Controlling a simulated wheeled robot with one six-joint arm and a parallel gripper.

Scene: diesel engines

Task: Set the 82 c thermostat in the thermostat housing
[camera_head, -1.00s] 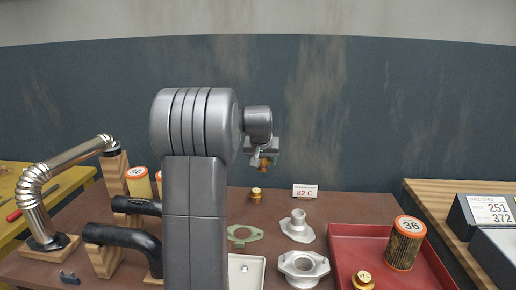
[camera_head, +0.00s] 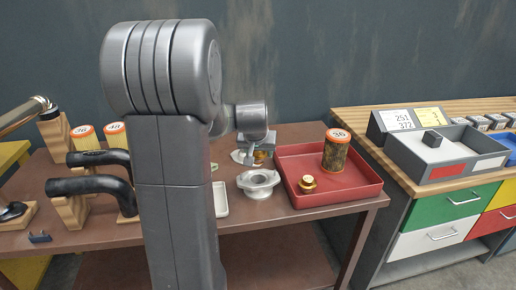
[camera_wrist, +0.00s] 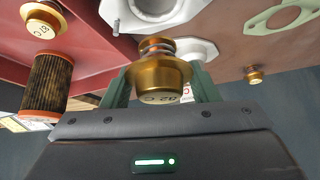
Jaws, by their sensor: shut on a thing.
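My gripper (camera_wrist: 161,84) is shut on a brass thermostat (camera_wrist: 158,73) with a spring on top, between two green fingers. Its label is partly hidden and seems to read 82 C. In the head view my gripper (camera_head: 262,146) holds the thermostat (camera_head: 260,156) above the table, behind the thermostat housing. The thermostat housing (camera_head: 258,187) is a pale metal flanged casting with a round bore. It stands on the table left of the red tray, and it also shows at the top of the wrist view (camera_wrist: 125,15). The thermostat is apart from it.
The red tray (camera_head: 365,188) holds another brass thermostat (camera_head: 307,184) and an oil filter (camera_head: 337,152) marked 36. A second pale casting (camera_wrist: 198,50), a green gasket (camera_wrist: 285,17) and a small brass thermostat (camera_wrist: 254,76) lie nearby. Black hoses (camera_head: 92,186) stand at the left.

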